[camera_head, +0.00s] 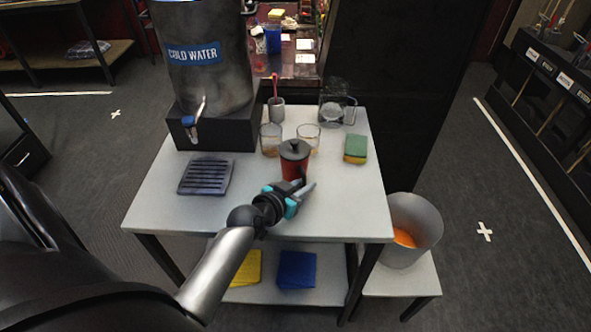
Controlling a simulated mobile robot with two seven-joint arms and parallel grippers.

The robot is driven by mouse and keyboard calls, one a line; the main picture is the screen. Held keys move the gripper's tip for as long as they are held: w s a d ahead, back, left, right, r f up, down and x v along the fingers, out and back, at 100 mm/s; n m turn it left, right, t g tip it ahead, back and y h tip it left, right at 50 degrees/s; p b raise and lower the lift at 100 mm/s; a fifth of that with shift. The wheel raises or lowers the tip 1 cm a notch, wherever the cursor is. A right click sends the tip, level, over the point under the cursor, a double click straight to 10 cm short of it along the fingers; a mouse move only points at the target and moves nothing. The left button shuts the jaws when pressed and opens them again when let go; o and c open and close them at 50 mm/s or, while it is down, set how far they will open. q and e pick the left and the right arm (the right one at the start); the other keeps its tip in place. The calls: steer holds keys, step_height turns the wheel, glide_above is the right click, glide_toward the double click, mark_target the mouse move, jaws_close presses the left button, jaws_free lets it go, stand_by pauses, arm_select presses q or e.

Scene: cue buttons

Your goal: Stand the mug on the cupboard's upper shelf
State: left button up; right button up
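A red mug-like vessel with a dark lid (292,168) stands upright on the white table, near its middle. A clear glass with a side handle (333,113) stands at the back right of the table; I cannot tell which of the two is the task's mug. My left gripper (305,188), with teal pads, is just in front of the red vessel. Its fingers look apart, and part of the vessel's lower side is hidden by them. I cannot tell whether they touch it. My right gripper is not in view. No cupboard shelf shows clearly.
Two clear glasses (270,139), a grey cup (276,110) with a pink stick and a green-yellow sponge (355,149) stand around the vessel. A water dispenser (205,60) and a slatted dark tray (206,176) are at left. A grey bin (417,225) stands right. The table's front right is clear.

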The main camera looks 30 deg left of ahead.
arm_select(q)
jaws_close()
stand_by(1.4)
